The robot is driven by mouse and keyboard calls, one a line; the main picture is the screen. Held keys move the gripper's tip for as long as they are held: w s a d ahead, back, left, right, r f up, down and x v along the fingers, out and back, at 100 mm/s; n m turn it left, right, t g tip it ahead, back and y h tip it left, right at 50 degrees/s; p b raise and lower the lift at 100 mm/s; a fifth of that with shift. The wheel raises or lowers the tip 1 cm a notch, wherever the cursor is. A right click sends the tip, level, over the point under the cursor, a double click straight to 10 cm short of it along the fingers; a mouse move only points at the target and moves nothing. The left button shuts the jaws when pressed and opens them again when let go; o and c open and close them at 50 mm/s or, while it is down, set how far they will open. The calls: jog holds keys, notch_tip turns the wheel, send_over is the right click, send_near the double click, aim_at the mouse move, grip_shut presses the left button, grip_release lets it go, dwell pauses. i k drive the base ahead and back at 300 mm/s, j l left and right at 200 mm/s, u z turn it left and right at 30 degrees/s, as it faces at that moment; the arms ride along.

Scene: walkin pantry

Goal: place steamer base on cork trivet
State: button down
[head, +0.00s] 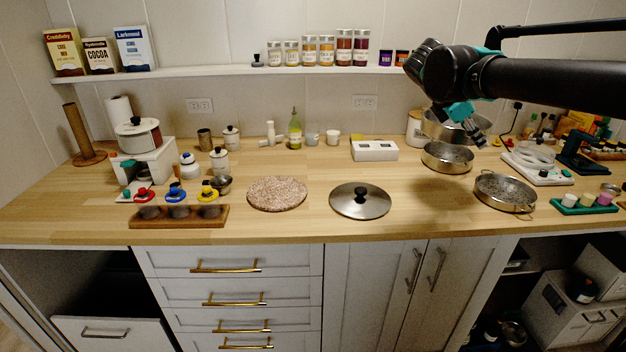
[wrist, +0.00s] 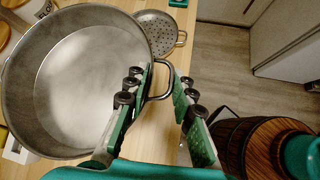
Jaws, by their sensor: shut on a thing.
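My gripper (head: 480,141) is shut on that handle at the pot's right side; the gripper also shows in the wrist view (wrist: 162,88). The cork trivet (head: 277,193) is a round, speckled, pinkish-brown disc, flat and bare on the counter, left of the steamer base.
A white box (head: 374,150) stands behind the lid.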

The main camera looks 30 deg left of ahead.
aim_at(276, 190)
jog(key=i+j+u, duration=0.15)
jog(key=u, duration=1.05)
